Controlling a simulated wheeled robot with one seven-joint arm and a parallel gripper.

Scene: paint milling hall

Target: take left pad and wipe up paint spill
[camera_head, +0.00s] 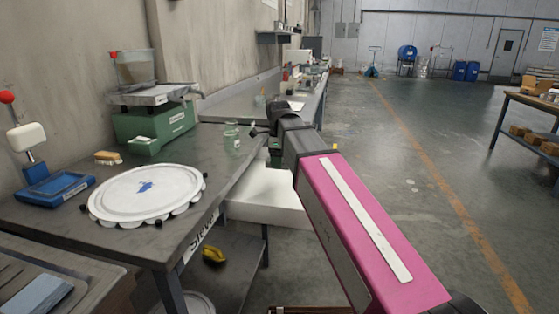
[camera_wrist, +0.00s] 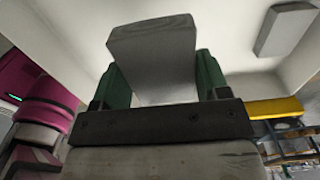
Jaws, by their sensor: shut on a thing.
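My gripper (camera_wrist: 160,80) is shut on a pale grey block-shaped pad (camera_wrist: 152,45), with a green finger on each side of it. In the head view my gripper (camera_head: 275,155) points down beside the bench, over a white bin or box (camera_head: 268,194); the held pad is not clear there. A second pale pad (camera_wrist: 285,28) lies on a white surface at the upper right of the wrist view. A blue patch (camera_head: 146,187), perhaps paint, marks the top of a white round scalloped plate (camera_head: 115,205) on the bench. I see no other clear spill.
The dark bench (camera_head: 205,150) holds a green scale (camera_head: 150,122), a brush (camera_head: 108,157), a glass jar (camera_head: 231,134) and a blue stand (camera_head: 55,190). A blue-grey block (camera_head: 35,294) lies on a tray at lower left. The floor (camera_head: 440,140) to the right is open.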

